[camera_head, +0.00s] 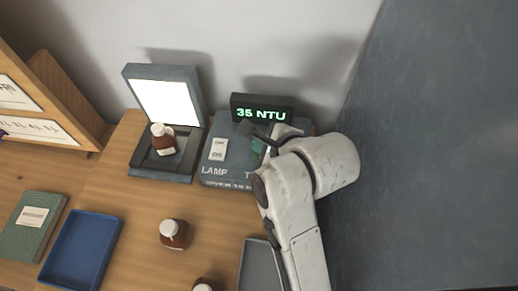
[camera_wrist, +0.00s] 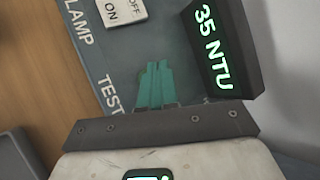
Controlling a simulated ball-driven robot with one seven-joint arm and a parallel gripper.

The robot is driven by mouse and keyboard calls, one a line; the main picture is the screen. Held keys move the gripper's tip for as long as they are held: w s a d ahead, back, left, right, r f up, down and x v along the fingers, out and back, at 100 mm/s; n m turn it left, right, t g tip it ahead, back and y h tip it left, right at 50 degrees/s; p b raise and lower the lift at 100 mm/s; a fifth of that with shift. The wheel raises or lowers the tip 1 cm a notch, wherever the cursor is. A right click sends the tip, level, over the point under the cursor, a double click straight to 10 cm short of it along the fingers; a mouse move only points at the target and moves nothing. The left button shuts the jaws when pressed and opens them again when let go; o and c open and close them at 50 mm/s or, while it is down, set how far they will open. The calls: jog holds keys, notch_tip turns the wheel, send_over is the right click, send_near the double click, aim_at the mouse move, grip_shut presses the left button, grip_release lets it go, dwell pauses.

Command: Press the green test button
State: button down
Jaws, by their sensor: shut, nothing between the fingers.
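The blue-grey test unit (camera_head: 228,173) stands on the wooden table against the wall, with the words LAMP and TEST on its top. My gripper (camera_head: 259,150) is over the right part of that top, beside the TEST label. In the wrist view my gripper (camera_wrist: 153,72) shows its teal fingers together, empty and pointing at the top of the unit. The green button is mostly hidden behind the fingers; only a sliver of green may show beside their tips. I cannot tell whether the fingers touch it. The display (camera_head: 262,109) reads 35 NTU in green.
A white lamp switch (camera_head: 218,149) is left of my gripper. A lit panel (camera_head: 168,102) stands farther left, with a brown bottle (camera_head: 162,141) before it. Another brown bottle (camera_head: 175,234), a blue tray (camera_head: 82,249) and a green book (camera_head: 34,226) lie nearer.

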jog(key=shift+r, duration=0.1)
notch_tip(320, 180, up, 5)
jog(key=p, duration=0.5)
jog(key=shift+f, duration=0.2)
dwell(0.9)
